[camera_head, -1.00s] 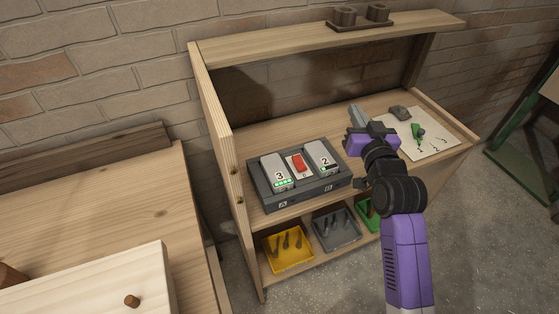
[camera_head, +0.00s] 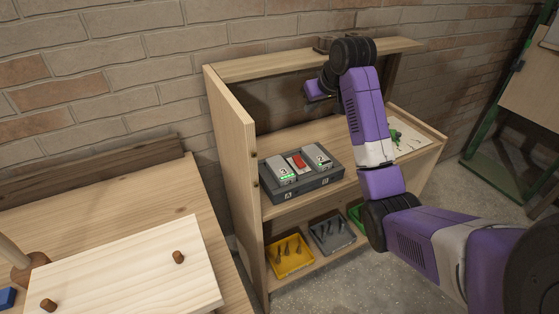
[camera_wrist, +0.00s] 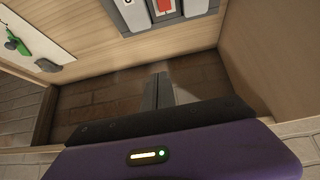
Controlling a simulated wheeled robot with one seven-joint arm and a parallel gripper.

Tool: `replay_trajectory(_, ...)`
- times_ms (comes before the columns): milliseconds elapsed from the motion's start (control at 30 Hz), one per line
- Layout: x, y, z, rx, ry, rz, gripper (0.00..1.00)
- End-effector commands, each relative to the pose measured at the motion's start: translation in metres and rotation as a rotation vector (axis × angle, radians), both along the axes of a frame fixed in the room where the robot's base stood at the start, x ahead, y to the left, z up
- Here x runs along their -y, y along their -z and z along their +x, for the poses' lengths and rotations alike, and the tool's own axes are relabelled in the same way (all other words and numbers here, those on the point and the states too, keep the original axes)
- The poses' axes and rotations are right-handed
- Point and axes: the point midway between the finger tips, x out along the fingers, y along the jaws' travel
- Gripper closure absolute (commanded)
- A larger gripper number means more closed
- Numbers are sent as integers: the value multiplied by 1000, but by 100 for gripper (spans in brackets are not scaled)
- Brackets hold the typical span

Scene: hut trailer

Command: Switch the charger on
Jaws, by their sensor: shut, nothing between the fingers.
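The charger (camera_head: 305,187) is a dark grey box on the shelf unit's middle board. My gripper (camera_head: 309,97) is shut and empty, above and behind the charger, under the top board. In the wrist view its closed fingers (camera_wrist: 163,90) stand over the shelf. The red switch (camera_wrist: 164,6) shows there at the top edge, cut off and apart from the fingers.
The shelf unit has a left side panel (camera_head: 235,160) and a top board (camera_head: 275,66). Yellow (camera_head: 290,256) and grey (camera_head: 331,233) bins stand below. A white sheet (camera_head: 410,139) with a green item lies right. A wooden table (camera_head: 95,220) is at left.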

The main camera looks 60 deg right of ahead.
Motion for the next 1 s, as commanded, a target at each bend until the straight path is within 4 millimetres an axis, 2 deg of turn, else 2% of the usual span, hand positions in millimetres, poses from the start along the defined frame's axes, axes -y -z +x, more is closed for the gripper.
replay_trajectory(33,-8,14,-8,-51,-6,46,100)
replay_trajectory(100,-16,25,-18,-107,-14,92,100)
replay_trajectory(333,-30,36,-34,-184,-26,150,100)
replay_trajectory(733,-30,40,-33,-186,-28,150,100)
replay_trajectory(1000,-23,73,-21,-188,-28,154,100)
